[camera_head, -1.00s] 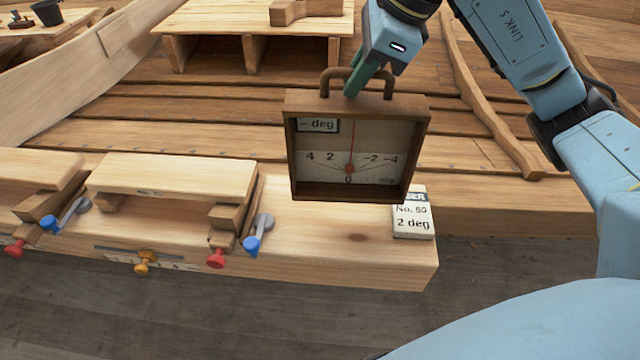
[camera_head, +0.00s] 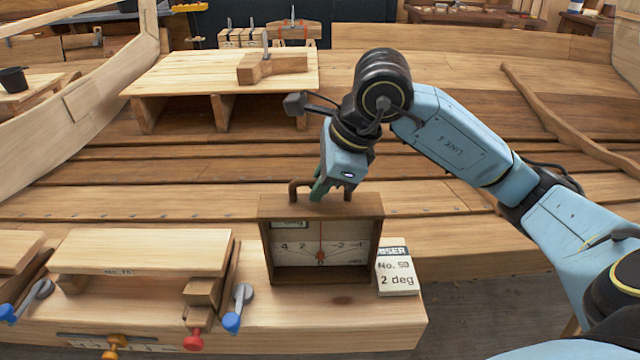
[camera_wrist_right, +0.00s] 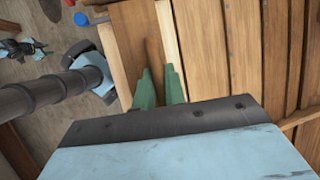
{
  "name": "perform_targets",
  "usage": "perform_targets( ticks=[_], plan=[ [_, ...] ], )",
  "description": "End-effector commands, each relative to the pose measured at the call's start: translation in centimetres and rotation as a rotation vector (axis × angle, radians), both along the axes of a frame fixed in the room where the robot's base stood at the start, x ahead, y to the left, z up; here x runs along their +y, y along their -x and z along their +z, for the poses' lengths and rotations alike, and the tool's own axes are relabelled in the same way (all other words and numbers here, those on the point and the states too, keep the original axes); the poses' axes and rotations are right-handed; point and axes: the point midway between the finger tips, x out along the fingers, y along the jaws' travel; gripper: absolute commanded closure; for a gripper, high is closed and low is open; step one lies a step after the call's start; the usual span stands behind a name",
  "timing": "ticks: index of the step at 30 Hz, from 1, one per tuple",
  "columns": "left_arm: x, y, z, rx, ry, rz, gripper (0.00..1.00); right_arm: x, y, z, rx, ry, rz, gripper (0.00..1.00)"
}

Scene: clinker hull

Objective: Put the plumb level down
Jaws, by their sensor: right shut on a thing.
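The plumb level (camera_head: 322,262) is a dark wooden box with a handle on top, a dial and a red needle near 0. It is upright at the right part of the pale bench (camera_head: 345,322), and its base appears to meet the bench top. My right gripper (camera_head: 318,192) is shut on its handle from above. In the right wrist view the green fingers (camera_wrist_right: 158,88) close around the handle (camera_wrist_right: 153,55), above the box top (camera_wrist_right: 130,30). My left gripper is not in view.
A card (camera_head: 397,278) reading "No. 59, 2 deg" stands close to the right of the level. A plank fixture (camera_head: 145,252) with blue, red and orange knobs is at the left. A wooden stand (camera_head: 225,75) is behind.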

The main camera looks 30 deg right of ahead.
Motion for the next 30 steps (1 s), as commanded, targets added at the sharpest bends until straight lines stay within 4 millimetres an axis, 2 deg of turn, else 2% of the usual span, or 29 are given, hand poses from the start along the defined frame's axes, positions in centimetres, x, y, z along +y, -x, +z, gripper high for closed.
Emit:
perform_targets(
  ticks=[14, 15, 20, 30],
  plan=[
    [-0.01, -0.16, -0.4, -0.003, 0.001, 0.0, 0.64, -0.03, -0.06, -0.94, -0.005, 0.0, 0.0, 1.0],
    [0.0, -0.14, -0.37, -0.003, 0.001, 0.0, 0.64, -0.02, -0.02, -0.98, -0.002, 0.0, 0.0, 0.85],
    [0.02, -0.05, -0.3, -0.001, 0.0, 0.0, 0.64, -0.02, -0.02, -0.89, -0.002, 0.0, -0.001, 0.66],
    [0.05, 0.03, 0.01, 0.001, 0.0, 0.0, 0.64, 0.0, -0.01, -0.62, -0.002, 0.0, 0.001, 0.66]
  ],
)
